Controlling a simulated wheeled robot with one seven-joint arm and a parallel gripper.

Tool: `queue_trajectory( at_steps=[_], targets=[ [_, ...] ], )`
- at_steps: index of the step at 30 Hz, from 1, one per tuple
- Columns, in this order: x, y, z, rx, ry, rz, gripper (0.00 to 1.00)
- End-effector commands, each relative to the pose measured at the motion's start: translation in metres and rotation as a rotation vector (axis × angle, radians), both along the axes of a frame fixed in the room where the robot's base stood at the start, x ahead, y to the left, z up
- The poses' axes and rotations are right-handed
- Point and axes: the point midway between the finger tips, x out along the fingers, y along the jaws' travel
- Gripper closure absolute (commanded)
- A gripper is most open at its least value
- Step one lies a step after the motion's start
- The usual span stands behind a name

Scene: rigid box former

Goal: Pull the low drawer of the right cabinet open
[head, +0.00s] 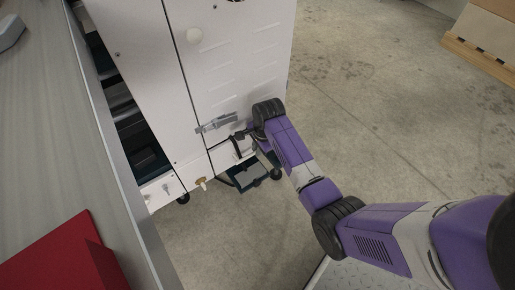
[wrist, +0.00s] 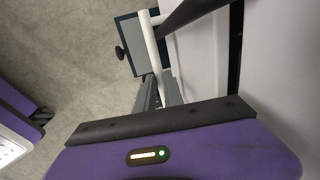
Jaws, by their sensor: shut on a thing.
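The white cabinet (head: 235,70) stands at the upper middle of the head view, with vented panels. Its low part (head: 222,155) is beside my gripper (head: 241,134), partly hidden by the gripper and its black parts. In the wrist view, my gripper (wrist: 160,95) is shut on a pale bar handle (wrist: 153,45), which runs up from between the grey fingers. The white cabinet face (wrist: 279,50) is close on the right there. I cannot tell from these views how far the low drawer stands out.
A grey latch (head: 216,123) sits on the cabinet face near my gripper. A dark blue frame (head: 245,178) with black wheels is low beside the cabinet. A grey worktop (head: 60,120) with a red part (head: 65,262) is at left.

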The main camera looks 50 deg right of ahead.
Motion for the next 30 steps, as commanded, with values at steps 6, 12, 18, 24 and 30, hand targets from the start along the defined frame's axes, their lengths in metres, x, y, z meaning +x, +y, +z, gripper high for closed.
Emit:
queue_trajectory(
  at_steps=[6,12,18,24,30],
  targets=[
    [-0.003,0.001,0.000,0.001,0.002,0.000,1.00],
    [-0.020,0.007,0.004,0.004,0.005,-0.001,1.00],
    [-0.057,0.018,0.008,0.006,0.008,-0.001,1.00],
    [-0.103,0.031,0.008,0.005,0.008,-0.001,1.00],
    [-0.150,0.044,0.007,0.004,0.007,-0.001,1.00]
  ],
)
